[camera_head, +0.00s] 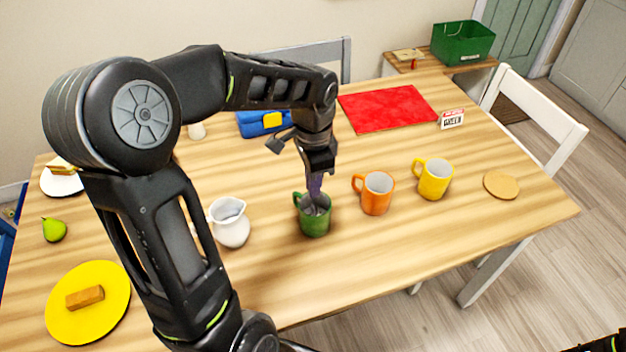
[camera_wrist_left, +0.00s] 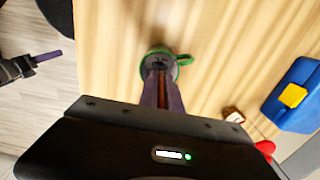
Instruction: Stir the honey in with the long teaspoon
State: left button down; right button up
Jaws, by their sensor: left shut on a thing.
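My left gripper (camera_head: 315,188) points down at the mouth of the green mug (camera_head: 315,224), its purple fingertips at the rim. In the left wrist view the fingers are shut on a thin reddish-brown strip (camera_wrist_left: 161,86), seemingly the long teaspoon's handle, which runs down toward the green mug (camera_wrist_left: 184,59). The spoon's lower end is hidden in the mug; something greyish shows inside. I cannot make out honey. My right gripper (camera_wrist_left: 40,60) shows at the left of the wrist view, away from the mug; its jaw opening is unclear.
A white jug (camera_head: 231,225) stands left of the green mug. An orange mug (camera_head: 376,195) and a yellow mug (camera_head: 434,181) stand to its right. A yellow plate (camera_head: 108,318) lies front left. A red mat (camera_head: 388,106) and a blue box (camera_head: 252,127) are farther back.

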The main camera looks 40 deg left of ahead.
pick_arm(q)
jog(key=shift+f+b, duration=0.75)
jog(key=shift+f, duration=0.6)
jog(key=shift+s+a, duration=0.1)
jog(key=shift+s, duration=0.05)
